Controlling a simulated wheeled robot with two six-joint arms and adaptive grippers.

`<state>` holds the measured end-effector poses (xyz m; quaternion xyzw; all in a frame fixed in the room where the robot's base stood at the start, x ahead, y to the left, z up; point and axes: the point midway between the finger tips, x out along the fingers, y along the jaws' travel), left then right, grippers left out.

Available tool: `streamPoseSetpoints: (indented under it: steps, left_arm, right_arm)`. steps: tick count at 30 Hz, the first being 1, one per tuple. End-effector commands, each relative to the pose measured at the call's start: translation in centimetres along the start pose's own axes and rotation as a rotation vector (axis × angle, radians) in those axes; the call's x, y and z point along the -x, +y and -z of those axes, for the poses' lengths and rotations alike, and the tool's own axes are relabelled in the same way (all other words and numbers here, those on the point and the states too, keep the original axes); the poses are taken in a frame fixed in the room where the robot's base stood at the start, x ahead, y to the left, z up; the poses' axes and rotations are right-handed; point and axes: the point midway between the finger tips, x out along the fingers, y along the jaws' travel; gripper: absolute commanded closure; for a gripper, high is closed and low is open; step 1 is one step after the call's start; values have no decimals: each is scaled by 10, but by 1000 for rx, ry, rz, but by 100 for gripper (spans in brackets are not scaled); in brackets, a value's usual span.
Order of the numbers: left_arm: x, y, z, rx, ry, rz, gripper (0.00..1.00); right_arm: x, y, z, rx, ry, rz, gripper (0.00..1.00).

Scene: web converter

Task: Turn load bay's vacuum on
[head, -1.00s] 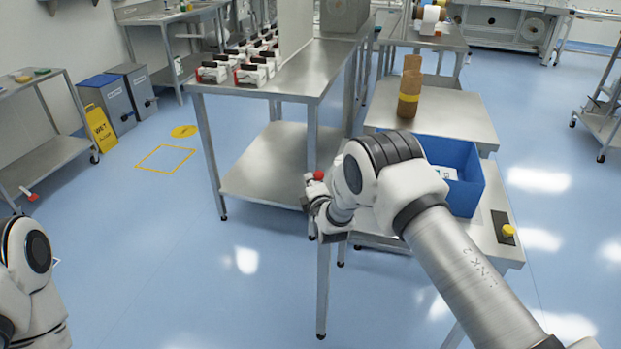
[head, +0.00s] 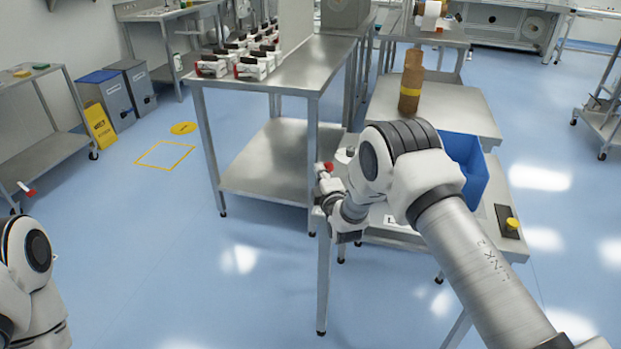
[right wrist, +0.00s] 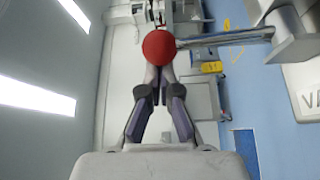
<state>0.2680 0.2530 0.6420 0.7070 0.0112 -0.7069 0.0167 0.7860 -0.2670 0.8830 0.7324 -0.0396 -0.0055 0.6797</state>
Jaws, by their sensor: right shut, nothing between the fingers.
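A red ball knob (right wrist: 158,47) sits at the end of a metal lever rod (right wrist: 225,38) in the right wrist view. The knob also shows in the head view (head: 327,166), by the edge of the near white-topped bench. A white panel with the letters "VA" (right wrist: 308,98) is at the right wrist view's right edge. My right gripper (right wrist: 159,75) is shut and empty. Its fingertips are right by the knob and partly covered by it; I cannot tell whether they touch. In the head view my right wrist hides much of the lever's mount. My left gripper is out of view.
A steel table (head: 325,60) with several red-white devices (head: 240,66) stands beside the bench. A blue bin (head: 470,165) and a yellow button (head: 512,223) are on the bench's right side. A yellow wet-floor sign (head: 100,128) stands far left.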

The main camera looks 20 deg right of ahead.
Motion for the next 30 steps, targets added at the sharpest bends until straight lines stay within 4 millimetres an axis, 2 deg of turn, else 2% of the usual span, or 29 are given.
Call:
streamPoseSetpoints:
  steps: [1,3,12,15,30]
  left_arm:
    - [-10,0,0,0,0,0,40]
    - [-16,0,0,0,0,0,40]
    - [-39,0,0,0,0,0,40]
    - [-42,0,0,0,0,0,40]
    - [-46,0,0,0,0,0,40]
  right_arm:
    - [2,-4,-5,-33,-4,-19,100]
    - [6,-2,-11,-87,-4,-51,100]
    - [18,2,-32,-297,-4,-173,100]
    - [22,4,-38,-350,-3,-204,100]
    - [28,5,-49,-343,-4,-199,100]
